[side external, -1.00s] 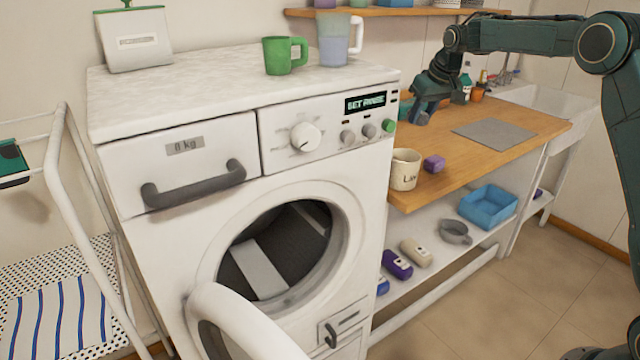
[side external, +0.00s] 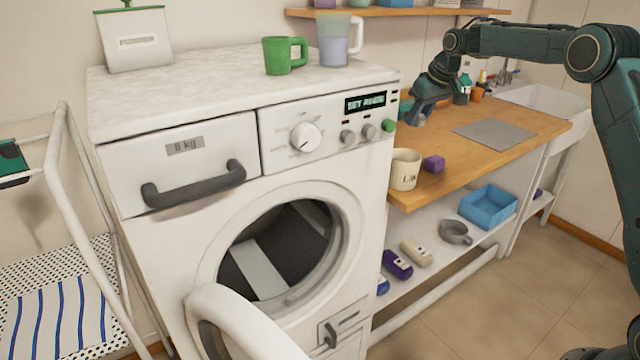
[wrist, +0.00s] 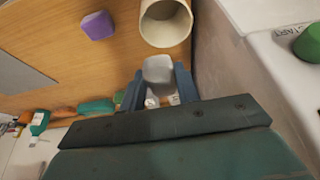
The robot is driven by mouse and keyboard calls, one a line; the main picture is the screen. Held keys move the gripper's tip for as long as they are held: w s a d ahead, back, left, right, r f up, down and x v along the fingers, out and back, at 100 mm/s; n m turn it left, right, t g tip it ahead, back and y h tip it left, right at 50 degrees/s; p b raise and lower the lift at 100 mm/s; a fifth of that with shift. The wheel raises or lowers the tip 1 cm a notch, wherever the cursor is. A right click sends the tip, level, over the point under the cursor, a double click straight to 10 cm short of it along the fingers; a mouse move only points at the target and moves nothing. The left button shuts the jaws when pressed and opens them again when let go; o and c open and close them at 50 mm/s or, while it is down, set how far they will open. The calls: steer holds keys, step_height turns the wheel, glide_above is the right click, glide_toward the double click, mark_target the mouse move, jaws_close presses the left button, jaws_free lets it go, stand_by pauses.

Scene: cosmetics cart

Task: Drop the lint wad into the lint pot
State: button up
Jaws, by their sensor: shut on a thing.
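My gripper (wrist: 158,88) is shut on the lint wad (wrist: 158,68), a small pale grey lump between the two fingertips in the wrist view. The lint pot (wrist: 166,22) is a cream cylinder with an open mouth. In the wrist view it lies just past the wad, which is outside the mouth. In the side view the lint pot (side external: 405,170) stands upright at the near left end of the wooden counter. My gripper (side external: 416,112) is behind it, beside the washing machine; the wad cannot be made out there.
A purple block (side external: 433,163) sits right of the pot. The white washing machine (side external: 240,150) rises close on the left, its door open. A grey mat (side external: 494,134) lies farther along the wooden counter (side external: 470,165). Bottles stand behind my gripper.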

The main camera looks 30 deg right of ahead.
mark_target(418, 128)
steer(key=shift+f, duration=2.05)
steer(key=o, duration=1)
steer(key=shift+r, duration=0.1)
steer(key=v, duration=1.3)
steer(key=shift+s+r, duration=0.2)
steer(key=shift+r, duration=0.05)
steer(key=shift+a, duration=0.1)
